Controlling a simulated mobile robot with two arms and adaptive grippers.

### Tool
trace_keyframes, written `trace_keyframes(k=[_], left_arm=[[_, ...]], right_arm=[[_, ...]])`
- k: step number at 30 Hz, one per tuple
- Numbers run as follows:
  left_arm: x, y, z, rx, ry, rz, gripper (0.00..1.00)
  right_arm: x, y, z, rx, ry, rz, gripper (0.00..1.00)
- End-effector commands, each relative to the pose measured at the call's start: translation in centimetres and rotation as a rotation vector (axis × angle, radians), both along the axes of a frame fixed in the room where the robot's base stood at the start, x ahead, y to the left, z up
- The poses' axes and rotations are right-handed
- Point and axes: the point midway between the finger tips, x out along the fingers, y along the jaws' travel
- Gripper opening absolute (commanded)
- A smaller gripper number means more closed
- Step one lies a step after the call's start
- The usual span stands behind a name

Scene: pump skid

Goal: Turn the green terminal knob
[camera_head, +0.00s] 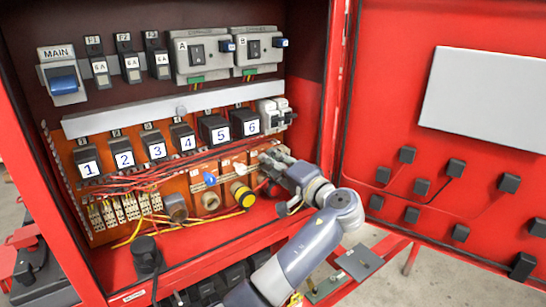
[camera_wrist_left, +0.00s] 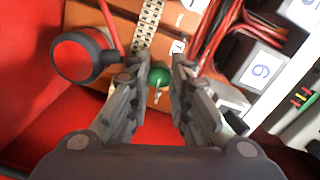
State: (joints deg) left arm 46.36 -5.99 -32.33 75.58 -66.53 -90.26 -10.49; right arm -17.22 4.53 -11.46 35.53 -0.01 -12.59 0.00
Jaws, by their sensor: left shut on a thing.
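The green terminal knob (camera_wrist_left: 160,78) sits between the fingertips of my left gripper (camera_wrist_left: 157,73) in the wrist view, with a small light pointer mark on it. The fingers are shut on it from both sides. In the head view my left gripper (camera_head: 268,161) reaches the right end of the orange terminal panel (camera_head: 180,184), below the grey breaker, and hides the green knob there. A blue knob (camera_head: 209,179) stands to its left on the same panel. My right gripper is in neither view.
The panel sits in an open red cabinet. Numbered relays (camera_head: 215,130) run above it, with loose red and yellow wires around. The red door (camera_head: 390,120) stands open at the right.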

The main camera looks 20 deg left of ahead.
Motion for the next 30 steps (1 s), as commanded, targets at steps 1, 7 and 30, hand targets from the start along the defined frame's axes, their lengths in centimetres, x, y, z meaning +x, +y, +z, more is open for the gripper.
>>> trace_keyframes(k=[1, 7, 30], left_arm=[[0.01, -0.09, 0.18, 0.015, 0.022, -0.002, 0.0], [0.04, -0.11, 0.08, 0.066, 0.086, -0.003, 0.0], [0.04, -0.1, -0.07, 0.093, 0.12, -0.003, 0.4]], right_arm=[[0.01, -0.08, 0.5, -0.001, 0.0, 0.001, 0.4], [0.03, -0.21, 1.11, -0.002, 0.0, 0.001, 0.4], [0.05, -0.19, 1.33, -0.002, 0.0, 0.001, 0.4]])
